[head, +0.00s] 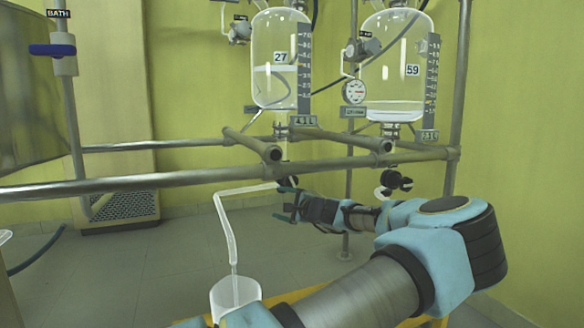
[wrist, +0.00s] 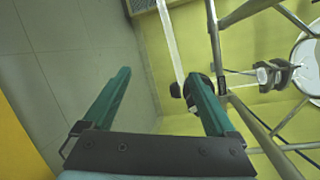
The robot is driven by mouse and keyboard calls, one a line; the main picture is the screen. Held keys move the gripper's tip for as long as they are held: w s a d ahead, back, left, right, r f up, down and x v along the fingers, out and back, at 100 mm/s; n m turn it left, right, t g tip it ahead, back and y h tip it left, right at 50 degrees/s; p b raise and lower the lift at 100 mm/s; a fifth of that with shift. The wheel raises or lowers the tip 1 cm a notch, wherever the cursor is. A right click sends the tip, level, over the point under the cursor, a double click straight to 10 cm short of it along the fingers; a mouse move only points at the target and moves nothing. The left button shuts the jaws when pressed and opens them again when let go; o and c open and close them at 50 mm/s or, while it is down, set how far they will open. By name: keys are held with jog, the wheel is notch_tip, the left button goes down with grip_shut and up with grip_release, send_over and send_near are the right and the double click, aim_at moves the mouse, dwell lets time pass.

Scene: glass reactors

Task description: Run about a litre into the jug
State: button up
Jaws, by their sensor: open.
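The clear jug (head: 236,297) stands at the bottom of the head view, partly hidden by my arm. A pale outlet tube (head: 226,225) runs from under glass vessel 27 (head: 275,95) and ends at the jug's mouth. A dark valve part (head: 283,183) sits below vessel 27, partly hidden by my gripper (head: 284,203). In the wrist view my gripper (wrist: 158,76) is open and empty, with a dark knob (wrist: 190,89) close to its right fingertip. Whether they touch I cannot tell.
Glass vessel 59 (head: 397,75) stands to the right with little liquid and its own black-handled valve (head: 395,182) below. Steel rails (head: 180,178) cross in front of the vessels. A bath valve with a blue handle (head: 52,50) is at upper left.

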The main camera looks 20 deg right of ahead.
jog(key=r+m+p, duration=0.2)
jog(key=m+t+h+p, duration=0.35)
jog(key=m+p, duration=0.35)
jog(key=m, duration=0.5)
send_near(292, 182)
jog(key=w, duration=0.4)
jog(key=shift+g+h, duration=0.35)
jog(key=shift+w+a+r+b, duration=0.1)
jog(key=shift+w+a+b, duration=0.2)
jog(key=shift+w, duration=0.85)
jog(key=shift+w+a+r+b, duration=0.1)
jog(key=shift+w+a+b, duration=0.15)
jog(key=shift+w, duration=0.85)
jog(key=shift+w+a+r+b, duration=0.1)
jog(key=shift+w+a+b, duration=0.2)
jog(key=shift+w, duration=0.85)
jog(key=shift+d, duration=0.1)
jog(key=c, duration=1.4)
